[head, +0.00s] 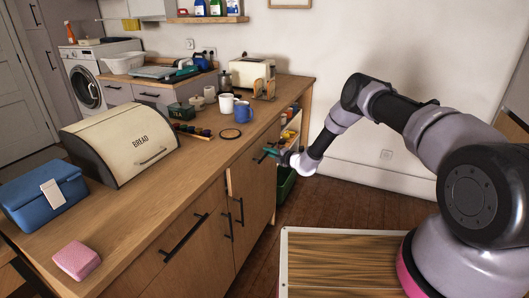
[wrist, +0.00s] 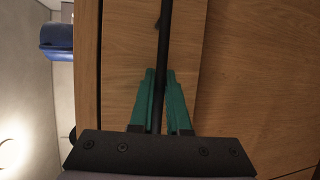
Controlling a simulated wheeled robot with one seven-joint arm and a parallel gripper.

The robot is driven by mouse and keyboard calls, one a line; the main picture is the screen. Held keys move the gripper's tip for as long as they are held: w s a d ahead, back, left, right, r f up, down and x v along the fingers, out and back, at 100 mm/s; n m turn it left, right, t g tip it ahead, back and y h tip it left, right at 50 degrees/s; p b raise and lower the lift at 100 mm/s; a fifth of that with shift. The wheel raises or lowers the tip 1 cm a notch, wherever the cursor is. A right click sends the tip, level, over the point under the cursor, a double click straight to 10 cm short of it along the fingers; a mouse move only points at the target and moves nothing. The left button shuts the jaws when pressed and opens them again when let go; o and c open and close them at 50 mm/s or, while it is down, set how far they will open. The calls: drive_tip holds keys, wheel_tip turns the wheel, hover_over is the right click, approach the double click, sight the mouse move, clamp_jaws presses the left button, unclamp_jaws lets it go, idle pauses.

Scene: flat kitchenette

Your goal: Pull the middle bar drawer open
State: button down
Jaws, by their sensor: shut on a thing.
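The middle bar drawer (head: 245,169) is a wood-fronted drawer under the countertop, near the far part of the bar. A pale strip shows at its near end, so its front seems to stand a little out from the cabinet. My gripper (head: 268,155) is at this front, with teal fingers. In the wrist view my gripper (wrist: 158,95) has its fingers on both sides of the black bar handle (wrist: 165,35) and is shut on it. The handle runs along the wood front (wrist: 125,60). The drawer's inside is hidden.
Another drawer with a black handle (head: 185,238) lies nearer. Cabinet doors with an upright handle (head: 239,212) are below. The countertop (head: 190,160) holds a bread box (head: 130,135), a blue box (head: 42,196), mugs and a toaster. A green bin (head: 287,184) stands beyond the drawer. Floor shows in front.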

drive_tip(key=s+d, duration=0.4)
drive_tip(key=d, duration=0.7)
drive_tip(key=s+d, duration=0.4)
drive_tip(key=d, duration=0.8)
drive_tip(key=shift+s+d, duration=0.25)
drive_tip(key=shift+s, duration=0.05)
drive_tip(key=c, duration=0.9)
unclamp_jaws()
drive_tip(key=v, duration=1)
drive_tip(key=shift+s+d+r, duration=0.15)
drive_tip(key=shift+s+d, duration=0.1)
drive_tip(key=shift+d, duration=0.05)
